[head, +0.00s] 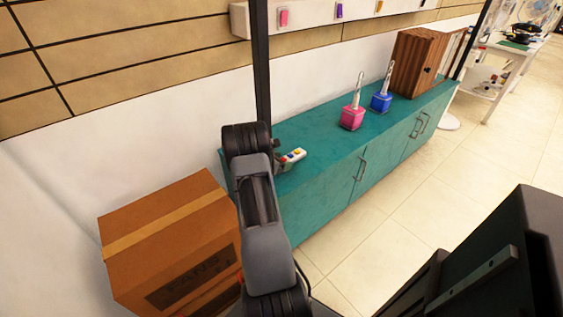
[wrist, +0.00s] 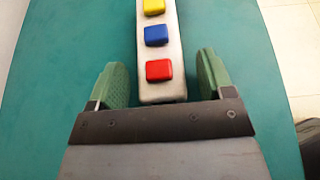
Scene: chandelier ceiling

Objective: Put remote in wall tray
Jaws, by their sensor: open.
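The remote (wrist: 148,88) is a pale bar with yellow, blue and red buttons, lying on the teal cabinet top. In the head view the remote (head: 294,156) shows near the cabinet's left end, partly hidden by my arm. My gripper (wrist: 164,80) is open, with one green finger on each side of the remote's near end and a gap on both sides. In the head view the gripper is mostly hidden behind my arm. A white wall-mounted shelf (head: 352,27), which may be the wall tray, runs along the top with several coloured items on its front.
A dark vertical post (head: 262,75) rises beside my arm. A cardboard box (head: 170,240) stands left of the cabinet. The tiled floor in front is clear.

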